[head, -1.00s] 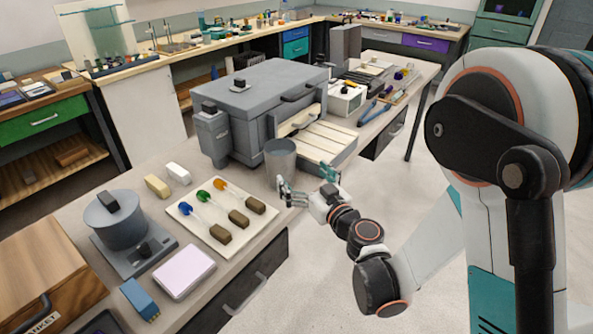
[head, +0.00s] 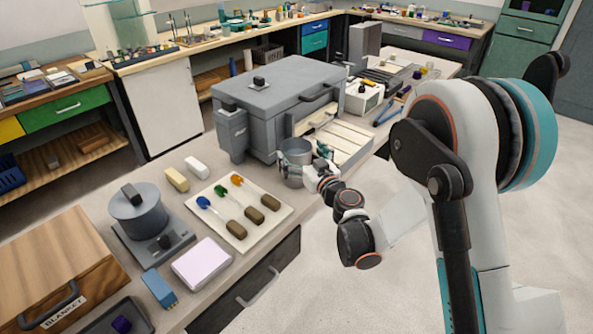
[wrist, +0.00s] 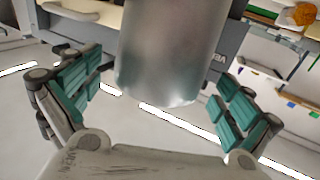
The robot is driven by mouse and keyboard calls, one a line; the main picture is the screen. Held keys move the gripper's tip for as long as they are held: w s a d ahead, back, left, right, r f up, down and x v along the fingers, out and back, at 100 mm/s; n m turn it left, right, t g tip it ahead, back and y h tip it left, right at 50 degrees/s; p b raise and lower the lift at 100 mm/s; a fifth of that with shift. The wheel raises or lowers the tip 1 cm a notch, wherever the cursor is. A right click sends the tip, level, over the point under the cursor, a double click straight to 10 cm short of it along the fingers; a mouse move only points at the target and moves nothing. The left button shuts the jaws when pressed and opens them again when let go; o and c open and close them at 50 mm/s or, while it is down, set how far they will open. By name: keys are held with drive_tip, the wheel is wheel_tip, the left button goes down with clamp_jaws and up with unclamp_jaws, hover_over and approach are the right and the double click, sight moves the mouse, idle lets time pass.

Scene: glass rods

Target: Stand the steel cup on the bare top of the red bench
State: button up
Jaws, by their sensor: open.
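The steel cup (head: 294,150) stands upright on the grey bench, just in front of the big grey oven-like box. It also fills the upper middle of the wrist view (wrist: 170,55). My gripper (head: 304,166) is at the cup's front right side. In the wrist view its teal-padded fingers (wrist: 155,88) are spread wide, one on each side of the cup. Gaps show between both fingers and the cup, so it is not gripped. I cannot see a red bench in either view.
The grey box (head: 275,95) stands close behind the cup, with a ribbed pale tray (head: 340,145) to the right. A green-drawer bench (head: 65,108) stands far left. Open floor lies right.

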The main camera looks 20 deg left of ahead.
drive_tip(key=shift+x, duration=1.4)
drive_tip(key=shift+d, duration=0.1)
drive_tip(key=c, duration=2)
drive_tip(key=shift+c, duration=0.8)
drive_tip(key=shift+r, duration=0.15)
